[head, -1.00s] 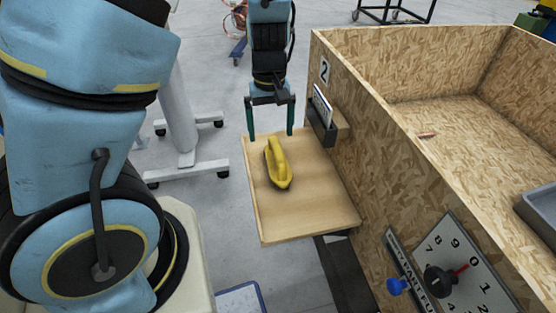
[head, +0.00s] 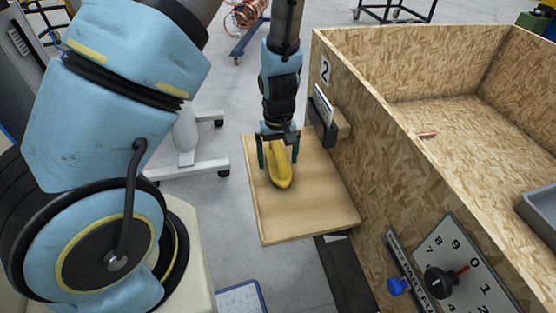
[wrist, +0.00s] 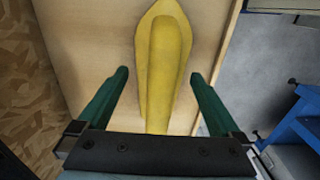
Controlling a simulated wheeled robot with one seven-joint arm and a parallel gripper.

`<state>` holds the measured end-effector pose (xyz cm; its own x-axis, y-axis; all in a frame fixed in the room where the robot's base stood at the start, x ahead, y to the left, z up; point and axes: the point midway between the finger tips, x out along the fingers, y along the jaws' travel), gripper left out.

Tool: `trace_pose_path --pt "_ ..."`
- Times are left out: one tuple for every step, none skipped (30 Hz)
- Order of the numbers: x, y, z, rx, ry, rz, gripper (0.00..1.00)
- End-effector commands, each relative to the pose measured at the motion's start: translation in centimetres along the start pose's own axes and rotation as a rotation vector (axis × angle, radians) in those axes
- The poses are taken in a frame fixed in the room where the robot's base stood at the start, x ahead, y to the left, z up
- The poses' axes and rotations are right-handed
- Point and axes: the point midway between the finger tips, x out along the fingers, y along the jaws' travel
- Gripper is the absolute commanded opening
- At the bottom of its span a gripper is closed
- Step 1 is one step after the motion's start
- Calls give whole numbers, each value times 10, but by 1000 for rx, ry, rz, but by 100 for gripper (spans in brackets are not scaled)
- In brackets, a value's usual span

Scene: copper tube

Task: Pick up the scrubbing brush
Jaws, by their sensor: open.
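The yellow scrubbing brush (head: 281,170) lies on a small wooden shelf (head: 300,218) fixed to the side of the wooden crate. My gripper (head: 278,160) is open over the far end of the brush, with one green finger on each side. In the wrist view the brush (wrist: 164,65) runs up from between the open fingers (wrist: 160,78), and its near end is hidden behind the gripper's body. I see no contact between the fingers and the brush. I cannot tell how far the fingertips are above the shelf.
The large chipboard crate (head: 375,150) stands close to the right of the shelf, its wall rising above it. A small holder with a card (head: 322,112) is mounted on that wall near my gripper. A dial panel (head: 455,265) is at the lower right. A grey-legged stand (head: 190,165) is left of the shelf.

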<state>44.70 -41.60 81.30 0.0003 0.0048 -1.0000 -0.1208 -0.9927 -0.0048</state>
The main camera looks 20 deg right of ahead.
Motion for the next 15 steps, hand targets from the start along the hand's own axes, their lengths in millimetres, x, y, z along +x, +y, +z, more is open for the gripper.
trace_pose_path --pt "4 0 0 0 -1 0 100" --pt "5 0 0 0 -1 0 100" --pt "7 0 0 0 -1 0 100" --pt "7 0 0 0 0 0 100" --pt "7 0 0 0 0 1 100" --pt "7 0 0 0 0 1 100" --pt "7 0 0 0 0 1 100" --pt "7 0 0 0 0 1 100" --pt "7 0 0 0 0 1 100" --pt "7 0 0 0 0 1 98" --pt "7 0 0 0 0 1 94" --pt "7 0 0 0 0 1 90" --pt "7 0 0 0 0 1 86" --pt "7 0 0 0 0 1 83" --pt "7 0 0 0 0 1 79"
